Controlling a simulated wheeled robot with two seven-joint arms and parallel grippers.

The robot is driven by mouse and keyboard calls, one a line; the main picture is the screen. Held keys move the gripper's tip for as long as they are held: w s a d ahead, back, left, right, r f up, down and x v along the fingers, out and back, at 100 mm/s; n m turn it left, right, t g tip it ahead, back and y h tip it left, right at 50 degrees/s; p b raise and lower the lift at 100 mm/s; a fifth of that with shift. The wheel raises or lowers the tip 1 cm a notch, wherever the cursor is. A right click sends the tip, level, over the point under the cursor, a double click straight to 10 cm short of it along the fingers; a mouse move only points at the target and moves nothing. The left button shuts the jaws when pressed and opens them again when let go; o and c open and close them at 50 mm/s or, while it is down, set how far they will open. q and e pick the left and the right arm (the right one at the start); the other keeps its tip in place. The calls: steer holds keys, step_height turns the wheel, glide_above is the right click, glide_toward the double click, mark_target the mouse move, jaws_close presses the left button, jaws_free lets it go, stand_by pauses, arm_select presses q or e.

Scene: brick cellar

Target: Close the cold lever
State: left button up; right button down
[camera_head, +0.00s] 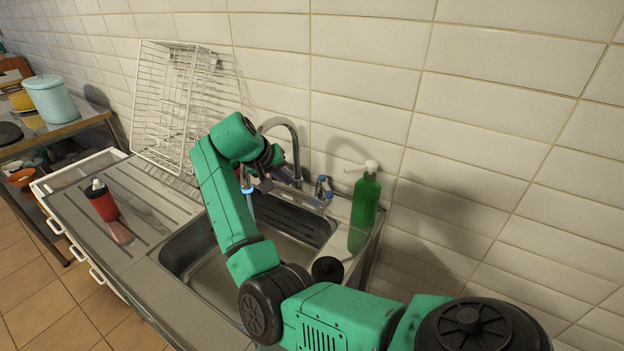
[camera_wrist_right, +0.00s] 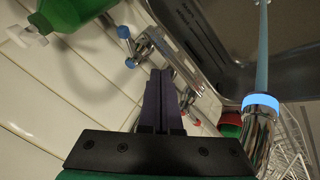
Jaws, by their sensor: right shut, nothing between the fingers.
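The cold lever (camera_head: 323,187) with blue tips stands at the right of the tap base, behind the sink. It also shows in the right wrist view (camera_wrist_right: 126,42), up and left of my fingertips. My right gripper (camera_head: 288,176) is shut and empty, its dark purple fingers left of the cold lever and apart from it in the head view. Its fingers point up in the wrist view (camera_wrist_right: 161,75). The chrome tap (camera_head: 293,140) is partly hidden behind my right arm. Its spout (camera_wrist_right: 259,112) has a glowing blue ring, and a blue water stream runs from it. My left gripper is out of view.
A green soap bottle (camera_head: 364,202) with a white pump stands just right of the cold lever. A white wire rack (camera_head: 160,95) leans on the tiled wall. A red bottle (camera_head: 101,201) stands on the drainboard. My right arm crosses above the sink basin (camera_head: 190,247).

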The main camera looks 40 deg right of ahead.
mark_target(325, 187)
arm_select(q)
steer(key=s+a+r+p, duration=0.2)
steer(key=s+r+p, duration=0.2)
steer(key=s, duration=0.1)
arm_select(e)
steer(key=s+d+f, duration=0.2)
steer(key=d+f, duration=0.4)
steer(key=d, duration=0.2)
steer(key=shift+s, duration=0.4)
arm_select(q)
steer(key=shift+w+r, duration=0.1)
